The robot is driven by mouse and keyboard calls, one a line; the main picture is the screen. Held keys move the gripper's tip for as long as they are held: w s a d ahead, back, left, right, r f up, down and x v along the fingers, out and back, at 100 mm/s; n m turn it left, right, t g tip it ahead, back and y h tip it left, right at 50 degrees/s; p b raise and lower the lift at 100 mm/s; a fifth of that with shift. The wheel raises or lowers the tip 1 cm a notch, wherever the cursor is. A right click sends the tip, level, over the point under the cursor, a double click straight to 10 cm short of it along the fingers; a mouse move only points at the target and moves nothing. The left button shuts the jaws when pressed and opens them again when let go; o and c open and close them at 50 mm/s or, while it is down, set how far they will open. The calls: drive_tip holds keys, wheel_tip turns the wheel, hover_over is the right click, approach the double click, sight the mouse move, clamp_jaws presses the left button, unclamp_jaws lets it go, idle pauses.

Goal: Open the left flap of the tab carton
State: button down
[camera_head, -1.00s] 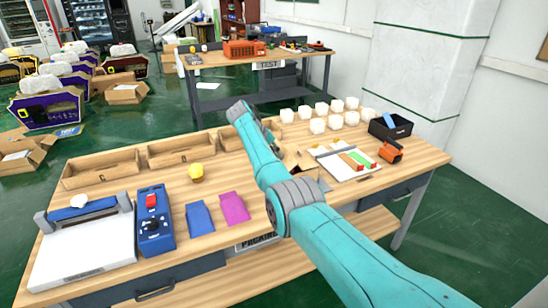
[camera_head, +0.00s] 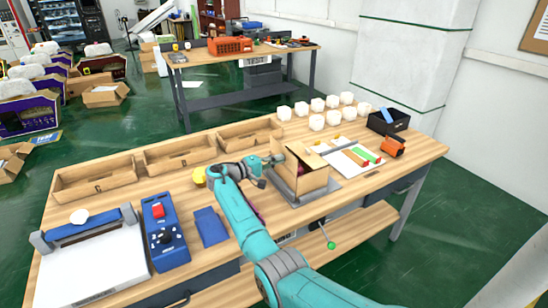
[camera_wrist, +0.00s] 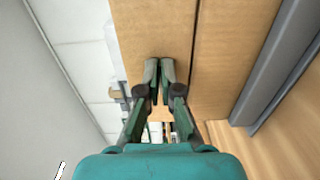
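The tab carton (camera_head: 312,181) stands on a grey plate (camera_head: 290,200) on the workbench in the head view. Its top is partly open, with brown flaps at the upper edge and a bit of magenta showing inside. My gripper (camera_head: 276,159) is at the carton's upper left side. In the wrist view my gripper's fingertips (camera_wrist: 160,68) are close together, with nothing visible between them. The carton's brown cardboard (camera_wrist: 235,50) lies behind the fingers, with a dark seam running beside them. Whether the fingertips touch the cardboard I cannot tell.
White blocks (camera_head: 317,122) stand in rows behind the carton. A white board with coloured strips (camera_head: 345,160), a black bin (camera_head: 388,122) and an orange tool (camera_head: 392,147) are to the right. Cardboard trays (camera_head: 180,154) line the back left. A blue pouch (camera_head: 211,227) lies left of my arm.

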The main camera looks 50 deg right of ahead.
drive_tip(key=shift+w+a+f+g+h, duration=0.1)
drive_tip(key=shift+a+f+g+h, duration=0.15)
drive_tip(key=shift+h, duration=0.4)
drive_tip(key=shift+w+a+f+g+h, duration=0.1)
drive_tip(key=shift+a+f+g+h, duration=0.1)
drive_tip(key=shift+h, duration=0.45)
drive_tip(key=shift+s, duration=0.1)
drive_tip(key=c, duration=1.4)
unclamp_jaws()
drive_tip(key=shift+o, duration=0.2)
drive_tip(key=v, duration=0.7)
drive_tip(key=shift+a, duration=0.15)
drive_tip(key=shift+f, duration=0.15)
